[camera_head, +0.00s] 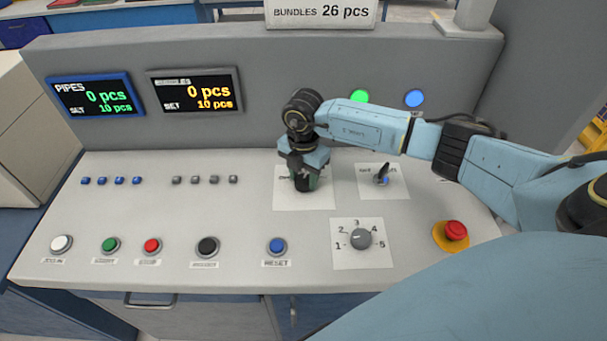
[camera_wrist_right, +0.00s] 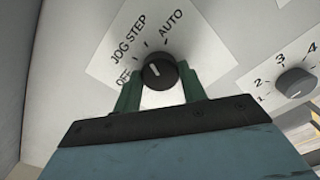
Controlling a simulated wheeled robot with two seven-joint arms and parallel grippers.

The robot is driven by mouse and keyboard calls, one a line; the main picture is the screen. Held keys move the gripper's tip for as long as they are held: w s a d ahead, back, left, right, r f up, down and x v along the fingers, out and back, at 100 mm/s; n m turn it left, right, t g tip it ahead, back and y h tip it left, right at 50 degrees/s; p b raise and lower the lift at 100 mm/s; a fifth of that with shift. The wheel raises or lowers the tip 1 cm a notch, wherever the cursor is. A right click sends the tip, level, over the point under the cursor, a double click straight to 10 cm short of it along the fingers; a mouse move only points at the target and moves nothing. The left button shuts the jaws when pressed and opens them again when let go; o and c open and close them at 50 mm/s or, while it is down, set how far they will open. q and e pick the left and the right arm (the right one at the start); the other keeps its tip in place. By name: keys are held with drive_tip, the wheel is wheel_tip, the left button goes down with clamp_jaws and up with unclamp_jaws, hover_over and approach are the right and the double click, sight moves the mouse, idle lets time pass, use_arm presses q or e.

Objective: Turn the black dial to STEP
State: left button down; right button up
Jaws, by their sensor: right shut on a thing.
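The black dial (camera_wrist_right: 159,71) sits on a white plate (camera_wrist_right: 108,68) marked OFF, JOG, STEP and AUTO. Its white mark points up and to the left in the right wrist view, on the JOG and STEP side; I cannot tell exactly which label it meets. My right gripper (camera_wrist_right: 160,86) is shut on the dial, with one green finger on each side. In the head view my right gripper (camera_head: 306,178) points down over the plate (camera_head: 303,201) and hides the dial and most of its labels. My left gripper is not in view.
A grey dial (camera_head: 361,239) numbered 1 to 5 is in front and to the right. A selector switch (camera_head: 382,177) stands right of the gripper. A red emergency button (camera_head: 455,230) is at the right. Several push buttons line the front; two displays (camera_head: 96,97) are behind.

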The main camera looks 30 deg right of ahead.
sight(304, 179)
drive_tip(key=o, duration=1)
wheel_tip(304, 179, up, 14)
drive_tip(key=shift+f, duration=0.25)
